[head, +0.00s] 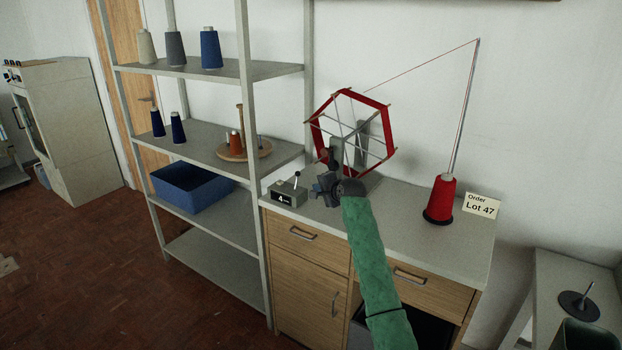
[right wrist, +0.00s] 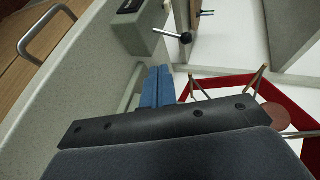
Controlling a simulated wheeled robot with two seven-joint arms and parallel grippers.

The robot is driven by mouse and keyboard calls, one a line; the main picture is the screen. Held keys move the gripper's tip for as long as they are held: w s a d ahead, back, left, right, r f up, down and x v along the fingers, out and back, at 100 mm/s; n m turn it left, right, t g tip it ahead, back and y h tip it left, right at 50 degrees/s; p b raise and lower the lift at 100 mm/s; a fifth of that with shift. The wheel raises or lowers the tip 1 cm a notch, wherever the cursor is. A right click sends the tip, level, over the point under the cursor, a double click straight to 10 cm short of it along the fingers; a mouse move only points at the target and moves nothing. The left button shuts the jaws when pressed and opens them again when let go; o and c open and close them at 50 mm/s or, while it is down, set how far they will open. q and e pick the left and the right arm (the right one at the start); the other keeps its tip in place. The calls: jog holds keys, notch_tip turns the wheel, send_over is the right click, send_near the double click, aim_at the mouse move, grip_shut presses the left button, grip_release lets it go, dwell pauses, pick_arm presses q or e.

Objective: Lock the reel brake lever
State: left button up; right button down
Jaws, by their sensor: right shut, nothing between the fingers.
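A hexagonal reel (head: 349,92) wound with red yarn stands on the cabinet top, on a grey stand. My right gripper (head: 322,186) is in front of the stand and partly hides its lower part. Its blue fingers (right wrist: 157,88) are shut and empty. A dull red round piece (right wrist: 277,117) shows by the reel in the right wrist view; I cannot tell whether it belongs to the brake lever. Left of the gripper is a grey box (head: 287,195) with a display and a short lever with a black knob (right wrist: 185,37), apart from the fingers. My left gripper is out of view.
A red yarn cone (head: 440,198) with a tall rod stands right of the reel, and a thread runs between rod and reel. A card reading Lot 47 (head: 482,205) is beside it. A shelf (head: 203,190) with cones and a blue bin (head: 190,189) is at left.

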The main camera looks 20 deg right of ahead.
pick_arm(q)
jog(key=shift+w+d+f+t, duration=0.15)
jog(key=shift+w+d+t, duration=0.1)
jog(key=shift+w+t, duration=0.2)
pick_arm(e)
jog(key=shift+w+d+r+m+t, duration=0.15)
jog(key=shift+r+m+t, duration=0.15)
jog(key=shift+m, duration=0.85)
jog(key=shift+w+d+r+m+t, duration=0.1)
jog(key=shift+w+r+m+t, duration=0.2)
jog(key=shift+m, duration=0.8)
jog(key=shift+w+d+r+m+t, duration=0.1)
jog(key=shift+r+m+t, duration=0.2)
jog(key=shift+m, duration=0.85)
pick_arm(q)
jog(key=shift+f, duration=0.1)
pick_arm(e)
jog(key=shift+w, duration=0.1)
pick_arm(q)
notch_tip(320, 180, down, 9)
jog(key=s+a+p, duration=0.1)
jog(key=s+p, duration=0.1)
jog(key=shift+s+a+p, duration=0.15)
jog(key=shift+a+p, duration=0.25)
pick_arm(e)
jog(key=shift+x, duration=4.9)
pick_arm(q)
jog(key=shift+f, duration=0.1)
pick_arm(e)
jog(key=shift+a+f, duration=0.1)
